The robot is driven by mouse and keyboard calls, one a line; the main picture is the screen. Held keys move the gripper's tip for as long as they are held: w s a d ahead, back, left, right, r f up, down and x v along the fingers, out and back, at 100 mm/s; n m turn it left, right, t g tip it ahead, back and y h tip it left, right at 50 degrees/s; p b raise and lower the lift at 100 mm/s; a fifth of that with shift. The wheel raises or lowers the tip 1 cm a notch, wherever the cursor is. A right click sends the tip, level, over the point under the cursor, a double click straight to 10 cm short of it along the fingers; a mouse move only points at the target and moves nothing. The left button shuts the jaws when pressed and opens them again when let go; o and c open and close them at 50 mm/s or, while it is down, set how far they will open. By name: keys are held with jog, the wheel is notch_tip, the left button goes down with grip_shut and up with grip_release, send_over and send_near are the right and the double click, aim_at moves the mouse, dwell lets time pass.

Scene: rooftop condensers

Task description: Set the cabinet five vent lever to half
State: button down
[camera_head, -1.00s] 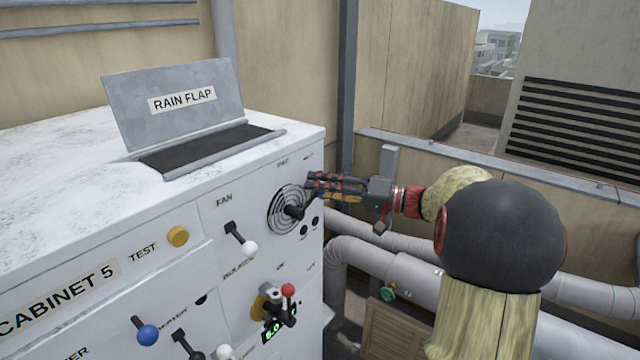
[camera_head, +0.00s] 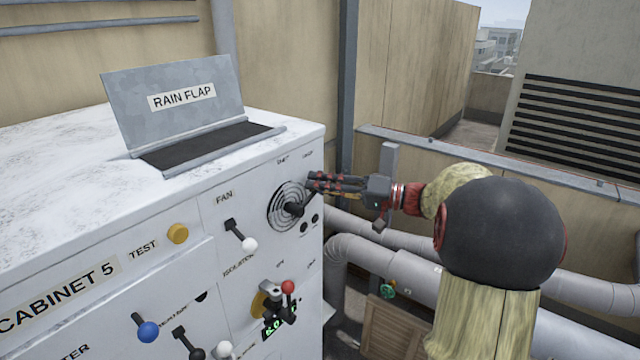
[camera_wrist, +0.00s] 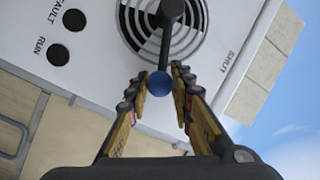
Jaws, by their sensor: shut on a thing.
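The vent lever (camera_wrist: 171,40) is a black arm with a blue ball knob (camera_wrist: 160,84), set over the round slotted vent (camera_head: 289,208) on the white cabinet's front. In the wrist view the lever runs from its hub towards my gripper. My gripper (camera_head: 312,182) is closed around the knob end, a finger on either side of it. In the head view the fingers hide the knob, and the lever slants up and right from the hub. A "SHUT" label (camera_wrist: 230,61) is beside the vent in the wrist view; the other scale marks are too small to read.
The fan lever (camera_head: 240,235) with a white knob is left of the vent. Two dark round buttons (camera_head: 309,224) sit close by. Grey pipes (camera_head: 400,265) run under my arm.

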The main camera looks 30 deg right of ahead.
jog(key=shift+a+b, duration=0.1)
jog(key=shift+b, duration=0.75)
jog(key=n+b, duration=0.1)
jog(key=b, duration=0.1)
jog(key=r+n+b, duration=0.1)
jog(key=b, duration=0.2)
jog(key=shift+s+a+h, duration=0.15)
jog(key=shift+a+h, duration=0.15)
jog(key=shift+h, duration=0.1)
jog(key=n+b, duration=0.1)
jog(key=b, duration=0.1)
jog(key=a+r+n+g+b, duration=0.1)
jog(key=b, duration=0.2)
jog(key=shift+s+r+h, duration=0.15)
jog(key=shift+r+h, duration=0.1)
jog(key=shift+h, duration=0.15)
jog(key=n+b, duration=0.1)
jog(key=b, duration=0.1)
jog(key=a+r+b, duration=0.1)
jog(key=b, duration=0.1)
jog(key=shift+s+a+r+n+h, duration=0.1)
jog(key=shift+s+r+n+h, duration=0.15)
jog(key=shift+n+h, duration=0.15)
jog(key=shift+r, duration=0.1)
jog(key=c, duration=1.6)
grip_release()
jog(key=shift+o, duration=0.2)
jog(key=v, duration=1.2)
